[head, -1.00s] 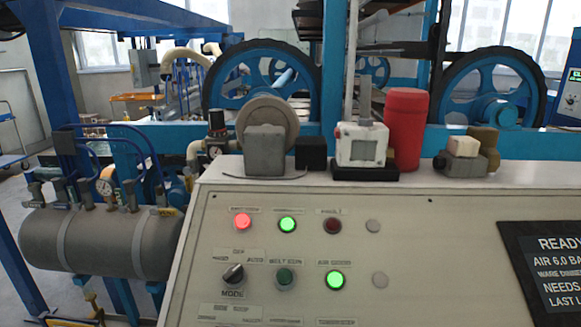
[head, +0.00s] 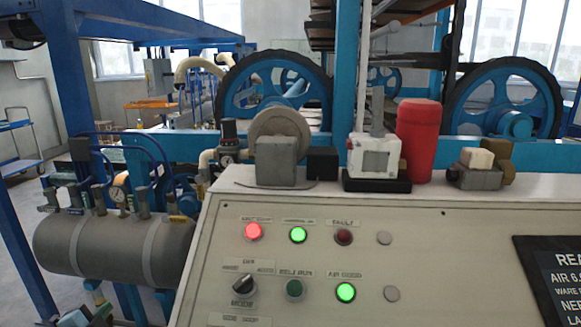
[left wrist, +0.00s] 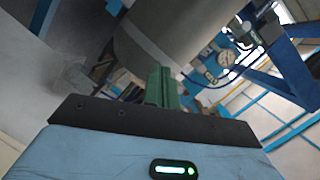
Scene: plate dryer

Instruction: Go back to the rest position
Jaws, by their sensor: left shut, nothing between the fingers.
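My left gripper (head: 100,313) just shows at the bottom left edge of the head view, low in front of the grey air tank. In the left wrist view its green fingers (left wrist: 161,86) are together, with nothing between them. The grey tank fills the upper middle of that view, beyond the fingers; I cannot tell the exact gap. My right gripper is not in view.
The grey tank (head: 85,245) with gauge and hoses stands at left, beside a blue post (head: 72,100). The control panel (head: 420,260) fills the lower right. A red cylinder (head: 418,140) and a white device (head: 375,156) stand on its top ledge.

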